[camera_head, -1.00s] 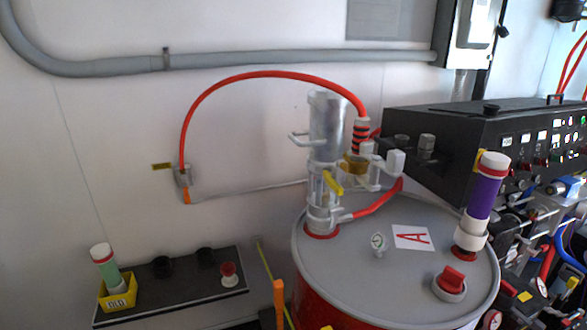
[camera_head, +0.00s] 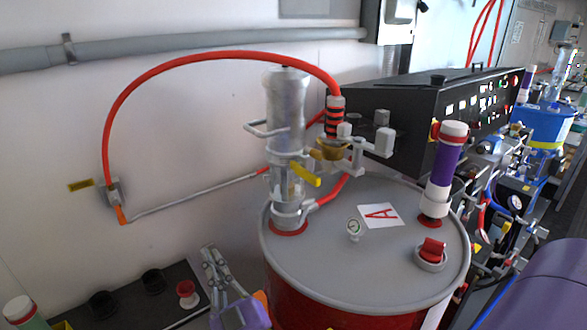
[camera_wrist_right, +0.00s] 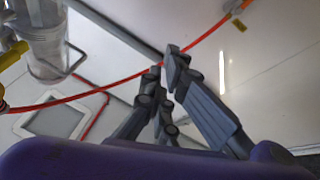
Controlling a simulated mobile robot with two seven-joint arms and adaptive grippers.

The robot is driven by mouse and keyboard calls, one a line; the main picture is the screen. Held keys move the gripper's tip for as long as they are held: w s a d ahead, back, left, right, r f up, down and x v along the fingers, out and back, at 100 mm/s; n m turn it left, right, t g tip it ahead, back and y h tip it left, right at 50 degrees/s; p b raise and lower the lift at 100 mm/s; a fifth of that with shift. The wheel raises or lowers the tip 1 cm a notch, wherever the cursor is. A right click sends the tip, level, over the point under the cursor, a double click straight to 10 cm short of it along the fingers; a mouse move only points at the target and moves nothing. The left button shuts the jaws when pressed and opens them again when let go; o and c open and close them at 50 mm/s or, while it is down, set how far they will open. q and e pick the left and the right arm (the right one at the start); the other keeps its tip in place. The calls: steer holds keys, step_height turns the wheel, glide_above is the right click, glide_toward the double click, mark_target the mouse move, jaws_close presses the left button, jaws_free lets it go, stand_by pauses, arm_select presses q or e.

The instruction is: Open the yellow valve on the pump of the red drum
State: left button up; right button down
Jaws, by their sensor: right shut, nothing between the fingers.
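The red drum (camera_head: 330,308) has a grey lid and carries a silver upright pump (camera_head: 286,110). The yellow valve handle (camera_head: 305,174) sits low on the pump's right front side and slants down to the right. My right gripper (camera_head: 211,256) is shut and empty, left of and below the pump, apart from the valve. In the right wrist view the shut fingers (camera_wrist_right: 167,68) point up the picture, with the pump (camera_wrist_right: 44,38) at the upper left and the yellow handle (camera_wrist_right: 12,56) at the left edge. My left gripper is not in view.
A red hose (camera_head: 215,57) arches from the wall to the pump. A black control box (camera_head: 430,110) is behind. A dark shelf (camera_head: 130,312) lies lower left.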

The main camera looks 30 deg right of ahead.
steer(key=w+d+r+m+h+b, duration=0.1)
steer(key=d+r+m+h, duration=0.1)
steer(key=r+m+h, duration=0.45)
steer(key=d+r+m+h, duration=0.2)
steer(key=r+m+h, duration=0.1)
steer(key=r+h, duration=0.6)
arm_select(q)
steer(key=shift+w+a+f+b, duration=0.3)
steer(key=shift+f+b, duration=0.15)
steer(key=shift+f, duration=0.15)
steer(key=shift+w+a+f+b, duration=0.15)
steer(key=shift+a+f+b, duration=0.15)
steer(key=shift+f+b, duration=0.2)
arm_select(e)
steer(key=s+d+r+m+g+h, duration=0.1)
steer(key=m+g, duration=0.4)
steer(key=g, duration=0.5)
steer(key=s+d+r+m+g+h, duration=0.2)
steer(key=s+d+m+g+h, duration=0.1)
steer(key=g, duration=0.7)
steer(key=d+m+h, duration=0.1)
steer(key=m+h, duration=0.1)
steer(key=m, duration=0.1)
steer(key=shift+s+r+g, duration=0.2)
steer(key=shift+s+g, duration=0.15)
steer(key=shift+g, duration=0.05)
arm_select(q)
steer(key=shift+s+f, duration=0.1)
arm_select(e)
steer(key=shift+d, duration=0.15)
